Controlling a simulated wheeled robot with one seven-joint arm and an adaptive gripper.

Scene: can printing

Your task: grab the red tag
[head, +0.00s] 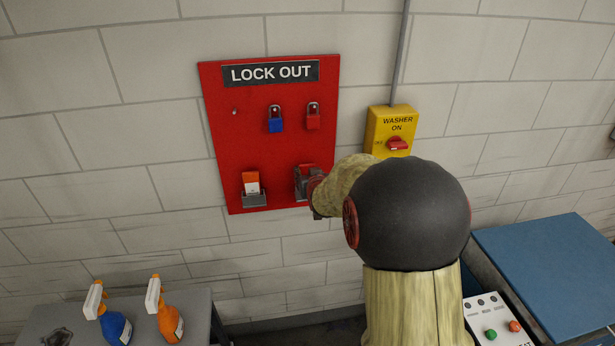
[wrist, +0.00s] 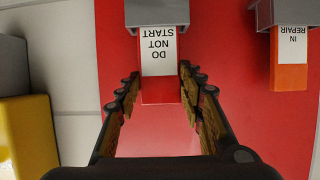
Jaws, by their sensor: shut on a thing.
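The red tag (wrist: 161,92) has a white label reading DO NOT START, which appears upside down in the wrist view. Its other end is in a grey holder (wrist: 157,13) on the red board. My gripper (wrist: 158,74) has one finger on each side of the tag and is shut on its edges. In the head view my gripper (head: 312,188) is at the board's lower right, and my arm and gripper hide most of the tag and its holder.
The LOCK OUT board (head: 232,140) carries a blue padlock (head: 275,124), a red padlock (head: 313,120) and an orange IN REPAIR tag (head: 251,181) in its own holder. A yellow washer switch box (head: 380,118) is right of the board. Spray bottles (head: 168,318) stand lower left.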

